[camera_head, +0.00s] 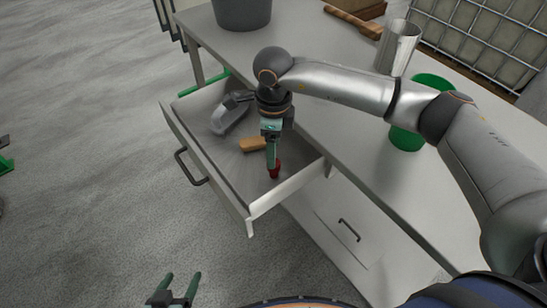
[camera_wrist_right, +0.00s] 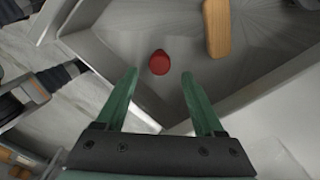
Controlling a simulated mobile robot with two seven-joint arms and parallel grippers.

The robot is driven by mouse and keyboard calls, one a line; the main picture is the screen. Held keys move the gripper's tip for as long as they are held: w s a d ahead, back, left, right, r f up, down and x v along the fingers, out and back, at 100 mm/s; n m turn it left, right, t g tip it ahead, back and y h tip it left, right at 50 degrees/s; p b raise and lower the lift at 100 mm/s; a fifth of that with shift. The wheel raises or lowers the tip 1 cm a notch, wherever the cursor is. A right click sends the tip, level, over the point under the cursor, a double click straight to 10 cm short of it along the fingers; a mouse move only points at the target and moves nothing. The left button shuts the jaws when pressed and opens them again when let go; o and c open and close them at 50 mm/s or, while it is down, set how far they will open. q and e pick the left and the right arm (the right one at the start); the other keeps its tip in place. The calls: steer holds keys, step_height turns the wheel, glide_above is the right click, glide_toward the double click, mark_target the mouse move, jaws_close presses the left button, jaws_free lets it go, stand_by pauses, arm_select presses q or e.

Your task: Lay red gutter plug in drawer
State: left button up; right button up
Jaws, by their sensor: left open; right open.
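The red gutter plug (camera_head: 274,171) is inside the open drawer (camera_head: 222,187), near its right front corner. In the right wrist view the plug (camera_wrist_right: 159,62) appears to sit on the drawer floor, just beyond and between my right fingertips. My right gripper (camera_head: 272,162) points down over the plug; its fingers are apart (camera_wrist_right: 160,76) with nothing clamped between them. The exact gap between tips and plug is hard to tell. My left gripper (camera_head: 182,277) is open and empty, low at the bottom left, away from the drawer.
The drawer also holds a grey scoop (camera_head: 230,118) and a wooden-handled item (camera_head: 253,144). On the bench (camera_head: 310,45) stand a dark bucket (camera_head: 242,12), a metal cylinder (camera_head: 398,45) and a green container (camera_head: 407,138) beside my right arm.

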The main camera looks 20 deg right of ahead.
arm_select(q)
steer(key=shift+s+f, duration=0.1)
arm_select(e)
step_height(320, 180, up, 6)
steer(key=shift+r, duration=0.2)
stand_by(1.2)
